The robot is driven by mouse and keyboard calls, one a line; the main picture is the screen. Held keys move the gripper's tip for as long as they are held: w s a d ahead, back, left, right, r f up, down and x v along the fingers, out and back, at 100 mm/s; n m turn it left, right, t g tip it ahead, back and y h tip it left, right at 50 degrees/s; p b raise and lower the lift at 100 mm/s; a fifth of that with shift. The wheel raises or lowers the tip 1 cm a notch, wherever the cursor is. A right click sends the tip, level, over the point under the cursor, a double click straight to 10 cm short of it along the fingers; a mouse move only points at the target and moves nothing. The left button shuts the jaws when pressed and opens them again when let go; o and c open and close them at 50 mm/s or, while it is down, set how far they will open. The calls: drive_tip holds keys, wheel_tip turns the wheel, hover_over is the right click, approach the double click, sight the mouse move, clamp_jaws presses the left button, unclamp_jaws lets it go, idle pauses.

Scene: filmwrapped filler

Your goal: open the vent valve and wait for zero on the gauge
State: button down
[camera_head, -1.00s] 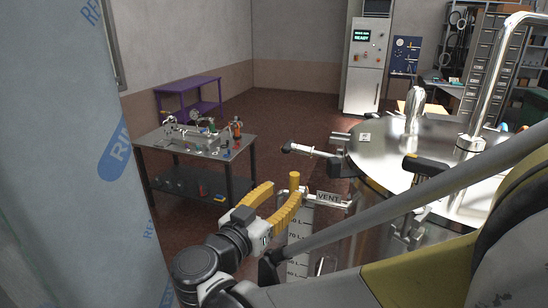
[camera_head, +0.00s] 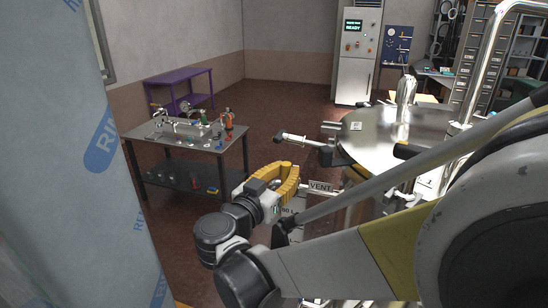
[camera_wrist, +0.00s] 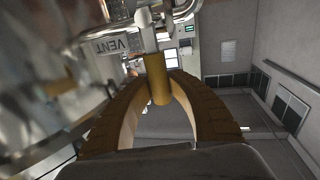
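The vent valve's handle, a yellow cylinder (camera_wrist: 158,82), sits between my fingertips in the wrist view. The VENT label (camera_head: 321,187) is beside my gripper and shows upside down in the wrist view (camera_wrist: 110,45). My gripper (camera_head: 289,169), with curved yellow fingers, is at the left side of the steel vessel (camera_head: 372,146). In the wrist view its fingers (camera_wrist: 161,78) curve in and appear closed around the handle. In the head view the fingers hide the handle. I cannot make out a gauge on the vessel or any reading.
A dark worktable (camera_head: 190,146) with small fittings and bottles stands at the left, before a purple table (camera_head: 178,76). A white cabinet (camera_head: 355,65) with a display reading READY stands at the back. A film-wrapped panel (camera_head: 60,160) fills the left edge. Brown floor between is free.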

drive_tip(key=w+a+f+n+t+y+b, duration=0.1)
drive_tip(key=a+f+n+t+b, duration=0.1)
drive_tip(key=n, duration=0.8)
drive_tip(key=w+a+f+n+t+y+b, duration=0.1)
drive_tip(key=w+a+f+n+b, duration=0.1)
drive_tip(key=a+f+n+b, duration=0.3)
drive_tip(key=shift+a+f+n+t+b, duration=0.15)
drive_tip(key=shift+f+n+t+b, duration=0.3)
drive_tip(key=shift+n+b, duration=1.95)
drive_tip(key=shift+f+n, duration=0.1)
drive_tip(key=shift+n, duration=0.2)
drive_tip(key=c, duration=1.2)
unclamp_jaws()
drive_tip(key=shift+c, duration=0.2)
drive_tip(key=shift+s, duration=0.1)
drive_tip(key=v, duration=1.2)
